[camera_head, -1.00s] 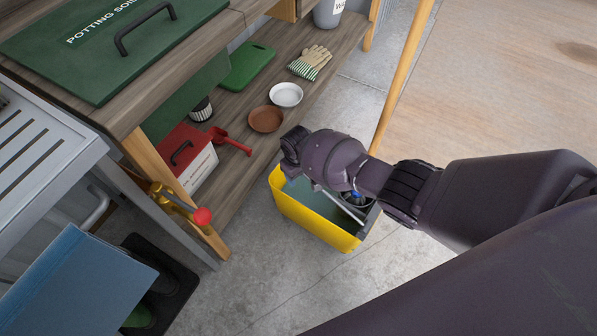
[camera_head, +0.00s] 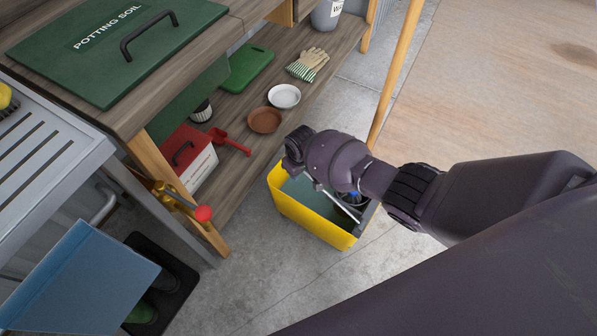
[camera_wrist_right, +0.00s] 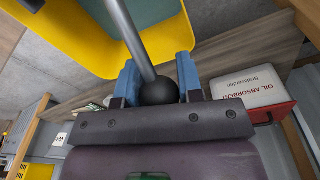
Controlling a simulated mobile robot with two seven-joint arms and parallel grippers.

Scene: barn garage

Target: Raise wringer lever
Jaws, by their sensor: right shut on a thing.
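The wringer lever is a grey metal rod (camera_head: 328,195) with a black ball knob (camera_wrist_right: 159,91), slanting over the yellow mop bucket (camera_head: 300,216). In the right wrist view, my right gripper (camera_wrist_right: 158,73) has its two blue fingers closed around the lever at the knob end. The rod runs up from there towards the yellow bucket rim (camera_wrist_right: 113,40). In the head view my right arm comes in from the right above the bucket; its wrist hides the fingers, the knob and part of the wringer. My left gripper is not in view.
A wooden potting bench (camera_head: 125,118) with a low shelf stands left of the bucket. The shelf holds a red-and-white box (camera_head: 190,160), a red scoop (camera_head: 230,142) and dishes. Concrete floor is clear in front.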

